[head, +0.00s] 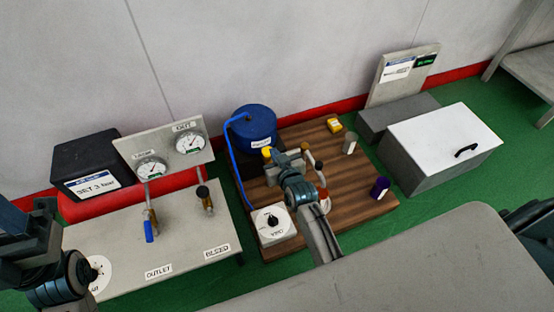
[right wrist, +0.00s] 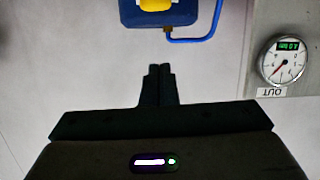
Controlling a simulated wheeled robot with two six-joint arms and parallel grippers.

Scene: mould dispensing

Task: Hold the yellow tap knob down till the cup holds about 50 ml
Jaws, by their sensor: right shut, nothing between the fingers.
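The yellow tap knob (right wrist: 157,5) shows at the top edge of the right wrist view, on a blue body. In the head view a small yellow piece (head: 267,152), probably this knob, shows in front of the blue tank (head: 256,124), close to my right gripper (head: 281,157). My right gripper is shut and empty.
The wooden board (head: 300,142) holds a white box with a black dial (head: 272,224), a yellow block (head: 334,125) and a purple item (head: 380,187). A gauge panel (head: 165,150) stands left. A white-lidded box (head: 445,138) stands right. A grey surface (head: 420,265) fills the lower right.

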